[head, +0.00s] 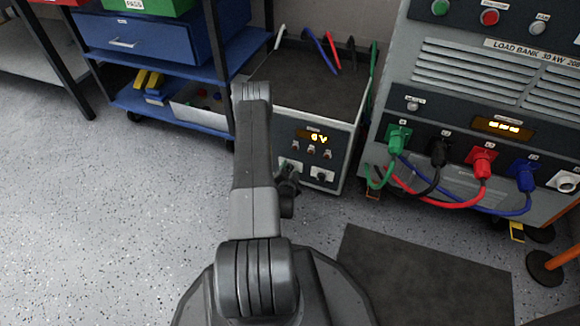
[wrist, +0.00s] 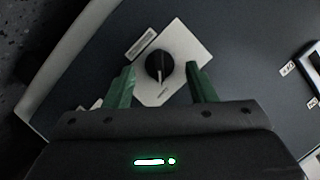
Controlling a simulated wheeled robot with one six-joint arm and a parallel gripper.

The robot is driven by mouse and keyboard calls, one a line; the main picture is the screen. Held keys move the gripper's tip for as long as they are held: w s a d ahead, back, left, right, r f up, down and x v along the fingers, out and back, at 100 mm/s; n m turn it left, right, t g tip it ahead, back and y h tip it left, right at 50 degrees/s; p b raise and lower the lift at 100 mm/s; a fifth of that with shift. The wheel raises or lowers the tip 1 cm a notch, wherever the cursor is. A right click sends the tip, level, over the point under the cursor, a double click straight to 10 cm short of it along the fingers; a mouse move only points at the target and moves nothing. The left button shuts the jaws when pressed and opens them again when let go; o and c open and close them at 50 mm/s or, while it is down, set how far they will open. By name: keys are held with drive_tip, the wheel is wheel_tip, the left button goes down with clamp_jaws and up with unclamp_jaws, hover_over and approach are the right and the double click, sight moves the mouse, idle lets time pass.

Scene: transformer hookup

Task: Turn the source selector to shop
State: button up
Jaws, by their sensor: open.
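A round black selector knob (wrist: 160,67) with a white pointer line sits on a light square plate (wrist: 184,44) in the wrist view. The pointer line points toward the bottom of that picture. The labels around the plate are too small to read. My gripper (wrist: 163,72) is open, its two green fingers on either side of the knob with gaps visible. In the head view my arm reaches to the low grey transformer box (head: 345,140), with my wrist (head: 288,190) at the lower left of its front panel. My arm partly hides that panel.
A second knob plate (head: 321,174) is to the right on the same panel. The load bank (head: 490,70) with green, black, red and blue cables stands to the right. A blue shelf cart (head: 190,60) stands at left. A dark mat (head: 420,280) lies on the floor.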

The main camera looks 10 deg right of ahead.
drive_tip(key=c, duration=1)
drive_tip(key=shift+o, duration=0.2)
drive_tip(key=n, duration=0.1)
drive_tip(key=n+g+h, duration=0.1)
drive_tip(key=n, duration=0.1)
drive_tip(key=shift+w+a+r+g, duration=0.2)
drive_tip(key=shift+a+g, duration=0.1)
drive_tip(key=shift+w+a+n+g+h, duration=0.1)
drive_tip(key=shift+n+g+h, duration=0.15)
drive_tip(key=shift+n+h, duration=0.25)
drive_tip(key=shift+w+a+n+g+h, duration=0.1)
drive_tip(key=shift+n+g+h, duration=0.2)
drive_tip(key=shift+n, duration=0.4)
drive_tip(key=n+h, duration=0.1)
drive_tip(key=n+g+h, duration=0.1)
drive_tip(key=n, duration=0.1)
drive_tip(key=shift+w+a, duration=0.1)
drive_tip(key=shift+a, duration=0.15)
drive_tip(key=shift+w+a+f+n+h, duration=0.15)
drive_tip(key=shift+n+h, duration=0.55)
drive_tip(key=shift+n, duration=0.4)
drive_tip(key=shift+g, duration=0.25)
